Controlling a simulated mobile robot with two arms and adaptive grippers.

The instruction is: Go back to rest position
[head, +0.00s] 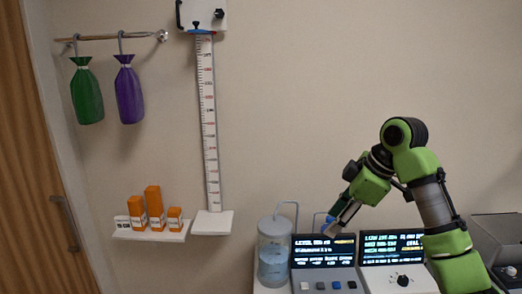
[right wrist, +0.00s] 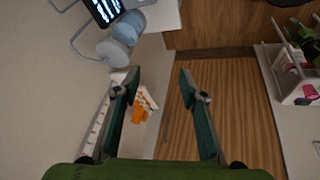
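My right gripper (head: 333,226) hangs at the end of the green right arm, which comes in from the right in the head view. It points down and left, in front of the wall and above the left display panel. In the right wrist view the two dark fingers of the gripper (right wrist: 159,82) stand wide apart with nothing between them. My left gripper is in neither view.
A clear water container (head: 274,255) and two display panels (head: 323,251) (head: 392,247) stand below the right gripper. A wall shelf (head: 150,235) holds orange boxes (head: 153,207). A vertical ruler (head: 208,120) and green and purple bags (head: 87,95) (head: 129,94) hang on the wall.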

